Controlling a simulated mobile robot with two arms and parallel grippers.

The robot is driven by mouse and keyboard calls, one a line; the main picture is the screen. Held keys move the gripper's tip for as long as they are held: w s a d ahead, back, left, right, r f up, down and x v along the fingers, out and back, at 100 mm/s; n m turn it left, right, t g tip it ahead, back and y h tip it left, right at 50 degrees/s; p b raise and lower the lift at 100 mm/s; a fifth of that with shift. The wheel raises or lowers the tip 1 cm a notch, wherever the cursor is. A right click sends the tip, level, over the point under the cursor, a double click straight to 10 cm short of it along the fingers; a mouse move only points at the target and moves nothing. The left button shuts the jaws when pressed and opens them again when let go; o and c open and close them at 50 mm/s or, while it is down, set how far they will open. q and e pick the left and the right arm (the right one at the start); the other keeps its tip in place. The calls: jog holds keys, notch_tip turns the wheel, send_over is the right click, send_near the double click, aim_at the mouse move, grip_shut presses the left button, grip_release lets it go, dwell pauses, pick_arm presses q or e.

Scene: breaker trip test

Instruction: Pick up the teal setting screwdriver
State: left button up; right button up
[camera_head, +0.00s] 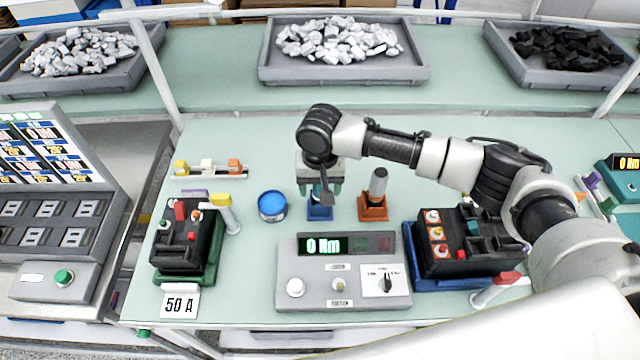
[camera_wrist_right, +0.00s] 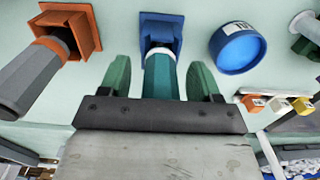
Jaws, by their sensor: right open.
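The teal setting screwdriver (camera_wrist_right: 161,78) stands in a blue holder (camera_wrist_right: 161,27) on the green bench. In the head view the blue holder (camera_head: 319,212) is behind the grey meter box, and my gripper hides most of the screwdriver. My right gripper (camera_head: 320,188) is over the holder, pointing down. In the right wrist view the two green fingers of the gripper (camera_wrist_right: 160,75) are apart, one on each side of the teal handle, with a gap showing at each side. My left gripper is not in view.
A grey screwdriver (camera_head: 378,184) stands in an orange holder (camera_head: 373,208) just right. A blue round tub (camera_head: 272,206) is just left. A meter box (camera_head: 343,290) reading 0 Nm is in front. Breaker units (camera_head: 183,240) stand left and right (camera_head: 462,262).

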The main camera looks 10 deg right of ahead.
jog(key=c, duration=1)
